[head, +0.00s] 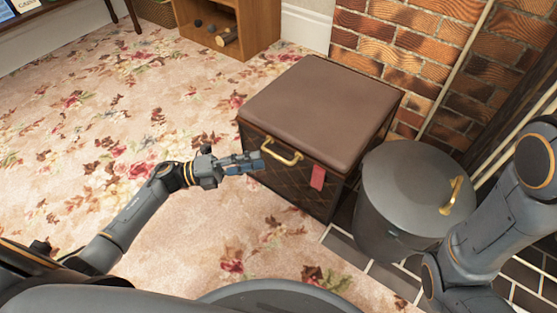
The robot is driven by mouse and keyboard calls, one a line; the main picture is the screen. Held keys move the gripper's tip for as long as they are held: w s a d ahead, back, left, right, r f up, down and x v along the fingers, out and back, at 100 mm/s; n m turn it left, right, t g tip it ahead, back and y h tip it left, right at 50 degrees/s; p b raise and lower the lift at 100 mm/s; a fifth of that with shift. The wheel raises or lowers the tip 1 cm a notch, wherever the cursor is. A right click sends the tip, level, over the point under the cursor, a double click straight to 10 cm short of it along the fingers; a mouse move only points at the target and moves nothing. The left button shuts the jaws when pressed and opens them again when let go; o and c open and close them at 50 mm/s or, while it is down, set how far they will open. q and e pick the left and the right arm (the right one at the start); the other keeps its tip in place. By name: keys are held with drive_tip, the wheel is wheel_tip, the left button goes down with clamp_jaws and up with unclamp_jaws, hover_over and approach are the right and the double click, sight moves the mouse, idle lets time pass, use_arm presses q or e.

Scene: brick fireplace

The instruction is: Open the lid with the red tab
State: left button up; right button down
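A square storage box (290,178) with dark patterned sides stands on the carpet in front of the bricks. Its brown padded lid (325,108) lies flat and closed on top. A red tab (318,177) hangs from the lid's front edge, towards the right. A brass handle (281,153) is on the front side, left of the tab. My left gripper (256,161) points right, its fingertips close by the box's front left side, left of the handle. I cannot tell whether it touches or how far its fingers are apart. My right gripper is out of view; only its arm shows.
A grey round bin (408,195) with a lid and brass handle (451,195) stands close right of the box, by my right arm. A brick wall (425,60) is behind. Floral carpet (120,120) lies free to the left. A wooden shelf (258,28) stands at the back.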

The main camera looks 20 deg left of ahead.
sight(278, 156)
use_arm(q)
drive_tip(key=b+x, duration=0.2)
drive_tip(key=x, duration=0.4)
drive_tip(key=shift+w+d, duration=0.2)
drive_tip(key=shift+d, duration=0.15)
clamp_jaws()
